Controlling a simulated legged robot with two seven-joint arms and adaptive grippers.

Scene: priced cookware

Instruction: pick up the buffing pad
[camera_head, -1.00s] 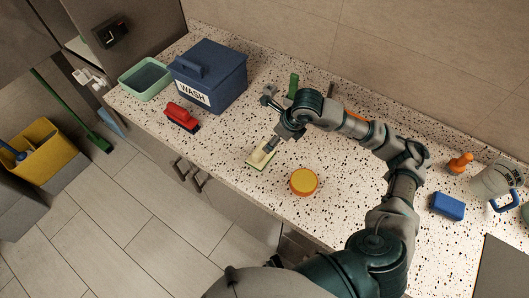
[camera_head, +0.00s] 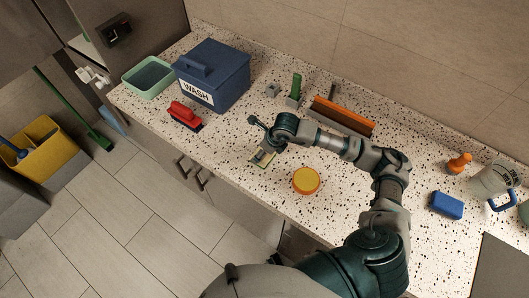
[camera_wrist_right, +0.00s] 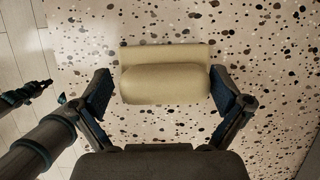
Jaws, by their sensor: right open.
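The buffing pad appears to be the pale cream block (camera_head: 261,158) on the speckled counter; its near part shows in the head view and my right gripper hides the rest. In the right wrist view the cream pad (camera_wrist_right: 165,84) has a rounded raised bar along it. My right gripper (camera_wrist_right: 163,92) is open, with one finger on each side of the pad. Small gaps seem to remain between the fingers and the pad. In the head view my right gripper (camera_head: 262,138) is over the pad. My left gripper does not show in the head view.
A round yellow-orange puck (camera_head: 305,181) sits right of the pad. A red brush (camera_head: 185,115), a blue WASH box (camera_head: 212,76) and a green tub (camera_head: 147,78) stand left. An orange-topped squeegee (camera_head: 343,115) and a green-handled tool (camera_head: 295,91) lie behind. A blue sponge (camera_head: 447,205) is far right.

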